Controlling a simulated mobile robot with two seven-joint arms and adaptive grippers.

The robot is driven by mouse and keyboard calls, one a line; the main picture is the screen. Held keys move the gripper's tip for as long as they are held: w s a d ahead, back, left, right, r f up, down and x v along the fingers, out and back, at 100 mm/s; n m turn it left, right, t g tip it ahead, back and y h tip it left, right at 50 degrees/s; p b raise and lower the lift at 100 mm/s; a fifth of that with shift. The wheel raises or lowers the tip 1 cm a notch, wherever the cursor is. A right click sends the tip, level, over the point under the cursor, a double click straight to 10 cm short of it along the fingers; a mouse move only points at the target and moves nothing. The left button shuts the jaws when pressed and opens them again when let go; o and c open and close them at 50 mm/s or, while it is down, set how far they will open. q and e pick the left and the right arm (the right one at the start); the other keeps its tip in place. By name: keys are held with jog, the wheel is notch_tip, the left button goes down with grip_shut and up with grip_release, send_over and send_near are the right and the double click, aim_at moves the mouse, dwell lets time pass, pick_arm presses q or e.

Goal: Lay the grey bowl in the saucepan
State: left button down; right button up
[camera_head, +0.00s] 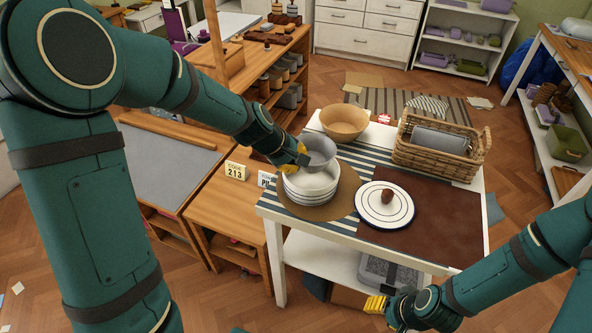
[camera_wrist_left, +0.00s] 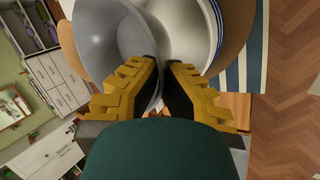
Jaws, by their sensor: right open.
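The grey bowl (camera_head: 320,149) is above the stack of white bowls (camera_head: 312,185) on the white table. My left gripper (camera_head: 302,158) is at its left rim. In the left wrist view the fingers (camera_wrist_left: 163,68) are close together, one on each side of the grey bowl's (camera_wrist_left: 100,35) rim, and appear shut on it. The white bowls (camera_wrist_left: 190,30) show beside it there. My right gripper (camera_head: 377,304) is open and empty, low in front of the table. I cannot make out a saucepan in either view.
The stack stands on a round brown mat (camera_head: 345,201). The brown placemat (camera_head: 440,222) has free room at right.

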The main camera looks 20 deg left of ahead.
pick_arm(q)
notch_tip(320, 180, down, 2)
jog(key=shift+f+b, duration=0.15)
jog(key=shift+b, duration=0.2)
jog(key=shift+f+b, duration=0.5)
jog(key=shift+f, duration=0.1)
jog(key=c, duration=1.1)
grip_release()
jog(key=shift+c, duration=0.2)
jog(key=shift+s, duration=0.1)
